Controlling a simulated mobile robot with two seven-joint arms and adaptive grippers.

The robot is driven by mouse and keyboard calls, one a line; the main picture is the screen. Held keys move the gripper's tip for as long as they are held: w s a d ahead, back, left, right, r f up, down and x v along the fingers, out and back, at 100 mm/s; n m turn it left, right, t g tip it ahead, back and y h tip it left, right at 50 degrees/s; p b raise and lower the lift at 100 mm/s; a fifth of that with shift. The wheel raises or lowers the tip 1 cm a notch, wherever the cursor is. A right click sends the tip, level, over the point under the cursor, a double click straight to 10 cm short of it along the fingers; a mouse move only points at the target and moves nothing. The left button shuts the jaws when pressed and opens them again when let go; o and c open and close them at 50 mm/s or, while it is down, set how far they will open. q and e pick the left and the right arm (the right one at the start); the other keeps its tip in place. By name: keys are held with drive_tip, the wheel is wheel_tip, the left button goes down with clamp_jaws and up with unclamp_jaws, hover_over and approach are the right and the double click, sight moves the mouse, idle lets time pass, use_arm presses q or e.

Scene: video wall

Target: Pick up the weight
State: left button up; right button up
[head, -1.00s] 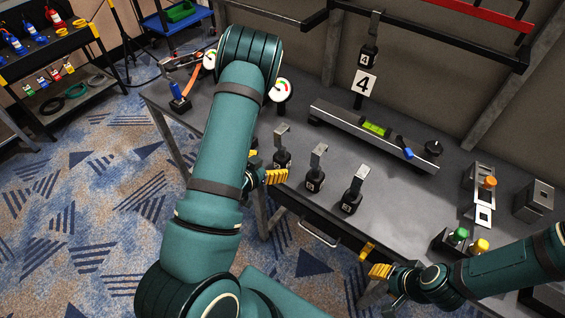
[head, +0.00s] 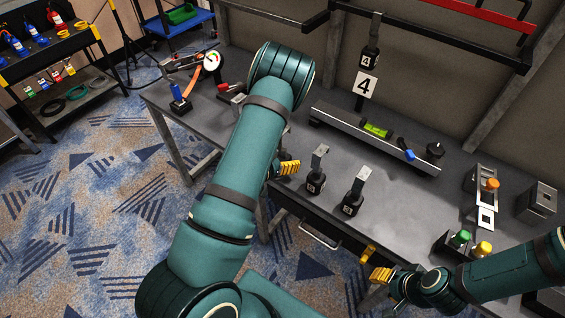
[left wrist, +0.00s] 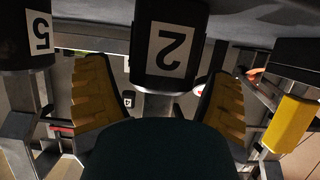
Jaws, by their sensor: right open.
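A black weight with a white "2" label (left wrist: 168,48) hangs upside down in the left wrist view. Its grey handle (left wrist: 154,104) lies between the yellow fingers of my left gripper (left wrist: 157,92), with gaps on both sides. In the head view, one yellow finger of this gripper (head: 287,168) shows beside my arm, which hides that weight. A second weight (head: 316,183) and a third weight (head: 351,204) stand upright on the table, handles up. A "5" weight (left wrist: 38,45) shows at left in the wrist view. My right gripper (head: 375,263) is open and empty at the table's front edge.
A long rail with a green level (head: 377,130) lies behind the weights. Green (head: 461,236) and yellow (head: 481,247) buttons stand at right. Bare table lies between the weights and buttons.

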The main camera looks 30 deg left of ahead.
use_arm(q)
drive_tip(key=c, duration=1.1)
drive_tip(key=shift+o, duration=0.2)
drive_tip(key=shift+r, duration=0.1)
